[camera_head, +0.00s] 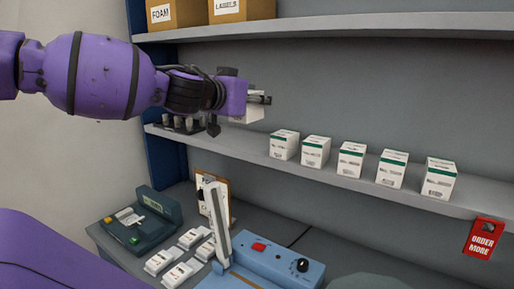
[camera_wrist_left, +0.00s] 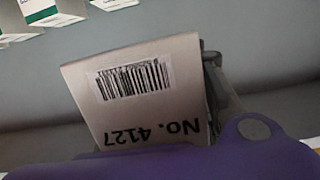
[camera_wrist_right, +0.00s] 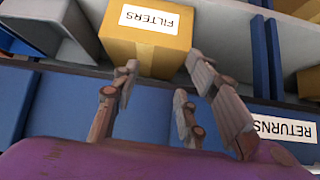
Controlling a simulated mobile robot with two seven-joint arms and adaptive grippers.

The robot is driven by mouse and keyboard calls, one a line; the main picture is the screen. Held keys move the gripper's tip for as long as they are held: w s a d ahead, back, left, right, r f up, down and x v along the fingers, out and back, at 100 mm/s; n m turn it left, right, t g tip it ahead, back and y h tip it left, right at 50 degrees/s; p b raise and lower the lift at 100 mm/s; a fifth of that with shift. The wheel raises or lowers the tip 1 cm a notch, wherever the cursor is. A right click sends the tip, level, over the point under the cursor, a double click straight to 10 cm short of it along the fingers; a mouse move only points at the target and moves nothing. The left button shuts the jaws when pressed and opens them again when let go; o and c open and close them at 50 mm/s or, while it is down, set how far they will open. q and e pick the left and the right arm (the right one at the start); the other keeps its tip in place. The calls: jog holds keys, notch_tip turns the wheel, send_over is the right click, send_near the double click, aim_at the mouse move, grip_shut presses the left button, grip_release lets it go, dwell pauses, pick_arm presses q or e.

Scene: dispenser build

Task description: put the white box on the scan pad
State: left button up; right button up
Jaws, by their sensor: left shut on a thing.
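My left gripper (camera_head: 258,100) is shut on a white box (camera_head: 249,114), held in the air near the middle shelf's left part. In the left wrist view the white box (camera_wrist_left: 145,95) shows a barcode label and upside-down "No. 4127"; a dark finger (camera_wrist_left: 217,85) lies along its right side. A dark green device (camera_head: 143,222) with a small screen, coloured buttons and a white piece on it stands on the counter below; I cannot tell for certain whether it is the scan pad. My right gripper (camera_wrist_right: 165,85) is open and empty, seen only in the right wrist view.
Several white boxes with green bands (camera_head: 351,160) stand on the middle shelf (camera_head: 320,178). White packs (camera_head: 182,263) and a blue machine (camera_head: 265,265) with an upright white arm (camera_head: 217,220) crowd the counter. A FILTERS carton (camera_wrist_right: 148,40) sits beyond my right gripper.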

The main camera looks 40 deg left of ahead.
pick_arm(q)
jog(key=w+a+f+b, duration=0.1)
jog(key=w+a+f, duration=0.1)
jog(key=w+f, duration=0.1)
jog(key=w+a+f+b, duration=0.2)
jog(key=w+f, duration=0.1)
jog(key=w, duration=0.2)
jog(key=w+a+f+b, duration=0.2)
jog(key=w+f, duration=0.1)
jog(key=w, duration=0.1)
jog(key=shift+a+f, duration=0.25)
jog(key=shift+a, duration=0.1)
jog(key=shift+w+f+b, duration=0.15)
jog(key=shift+f+b, duration=0.05)
jog(key=shift+b, duration=0.15)
jog(key=shift+w+a+f, duration=0.1)
jog(key=shift+f, duration=1.15)
jog(key=shift+w+a+f, duration=0.1)
jog(key=shift+a+f, duration=0.05)
jog(key=shift+f, duration=0.05)
pick_arm(e)
notch_tip(320, 180, down, 5)
jog(key=s+d, duration=0.1)
jog(key=s, duration=0.1)
jog(key=shift+d+f+g, duration=0.2)
jog(key=shift+d+g, duration=0.1)
jog(key=shift+d, duration=0.05)
